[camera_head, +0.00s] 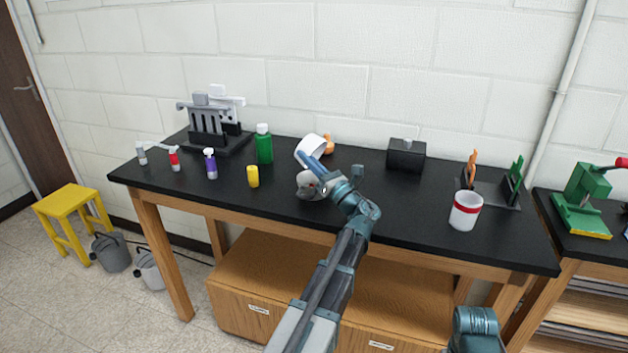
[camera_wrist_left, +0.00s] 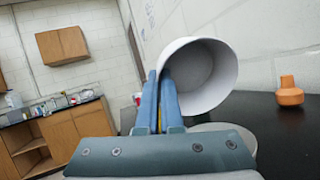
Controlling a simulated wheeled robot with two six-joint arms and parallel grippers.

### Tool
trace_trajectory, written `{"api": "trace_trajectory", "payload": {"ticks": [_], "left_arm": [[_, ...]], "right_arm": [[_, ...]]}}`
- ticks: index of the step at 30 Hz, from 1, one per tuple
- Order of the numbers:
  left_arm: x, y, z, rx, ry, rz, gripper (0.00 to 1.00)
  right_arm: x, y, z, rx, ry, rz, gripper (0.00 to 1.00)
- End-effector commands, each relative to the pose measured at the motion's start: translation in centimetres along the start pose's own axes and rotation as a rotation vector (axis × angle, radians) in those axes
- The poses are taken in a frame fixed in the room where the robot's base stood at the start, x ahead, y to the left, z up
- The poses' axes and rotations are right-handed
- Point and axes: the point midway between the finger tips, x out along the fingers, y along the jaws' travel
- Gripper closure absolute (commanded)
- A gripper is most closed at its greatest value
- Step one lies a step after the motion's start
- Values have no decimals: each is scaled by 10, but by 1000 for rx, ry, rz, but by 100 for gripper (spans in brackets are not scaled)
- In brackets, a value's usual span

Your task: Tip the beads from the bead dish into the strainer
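My left gripper (camera_head: 306,158) is shut on the wall of a white round dish (camera_head: 312,145), which I take to be the bead dish. It is held tilted on its side above the bench. In the left wrist view, the dish (camera_wrist_left: 205,72) shows a wide open mouth and a plain pale inside, with no beads visible. A pale grey round vessel (camera_head: 308,186), likely the strainer, stands below and just in front of the dish, partly hidden by my arm. Its rim shows under the dish in the wrist view (camera_wrist_left: 232,131). My right gripper is out of view.
A small orange vase (camera_wrist_left: 290,92) stands behind the dish. A green bottle (camera_head: 264,144) and yellow cylinder (camera_head: 253,176) are to the left. A black box (camera_head: 406,155) and red-banded white cup (camera_head: 465,210) are to the right. The bench front is mostly clear.

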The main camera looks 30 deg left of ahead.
Motion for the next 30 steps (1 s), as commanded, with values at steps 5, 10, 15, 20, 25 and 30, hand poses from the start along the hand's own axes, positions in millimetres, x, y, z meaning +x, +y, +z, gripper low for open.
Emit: {"api": "trace_trajectory", "payload": {"ticks": [5,10,15,20,25,30], "left_arm": [[1,1,4,4,-24,3,100],[2,1,8,7,-47,5,100],[2,2,12,10,-70,8,100],[3,2,16,13,-90,11,100],[4,3,20,17,-113,13,100],[4,3,25,21,-136,15,100]], "right_arm": [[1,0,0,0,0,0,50],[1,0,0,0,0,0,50],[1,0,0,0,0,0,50],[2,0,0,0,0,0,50],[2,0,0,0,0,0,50],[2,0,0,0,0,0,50]]}}
